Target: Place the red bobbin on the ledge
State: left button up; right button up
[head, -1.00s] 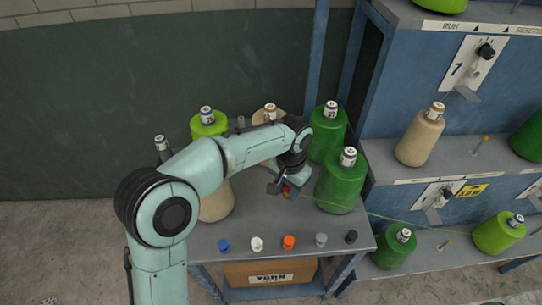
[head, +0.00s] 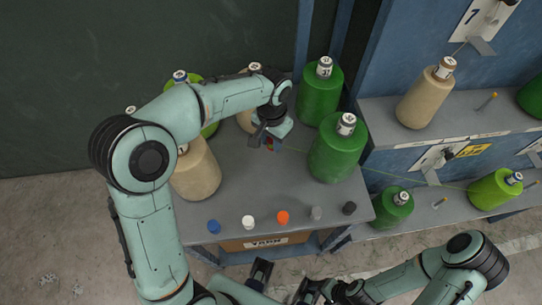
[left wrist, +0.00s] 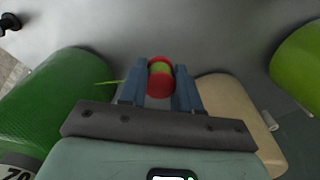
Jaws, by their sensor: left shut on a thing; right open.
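The red bobbin, with a green band of thread round its middle, is between the fingers of my left gripper (left wrist: 160,88). The bobbin (left wrist: 160,76) shows clearly in the left wrist view; in the head view it is a small, partly hidden red spot under the left gripper (head: 270,140), over the grey table. A thin green thread runs from it towards the blue machine. The machine has an upper ledge (head: 470,108) and a lower ledge (head: 424,222); I cannot tell which one is meant. My right gripper (head: 284,280) is open and empty at the bottom edge.
Green cones (head: 338,158) and a beige cone (head: 196,172) flank the left gripper. Small blue, white, orange (head: 283,217), grey and black pieces line the table's front. Cones and pegs stand on the machine's ledges. A cardboard box (head: 262,242) sits below the table.

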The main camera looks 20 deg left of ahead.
aim_at(272, 163)
pick_arm(q)
notch_tip(272, 163, down, 10)
jog(key=shift+w+r+b, duration=0.1)
jog(key=shift+r+b, duration=0.1)
jog(key=shift+b, duration=0.2)
jog(key=shift+f, duration=0.1)
jog(key=o, duration=1)
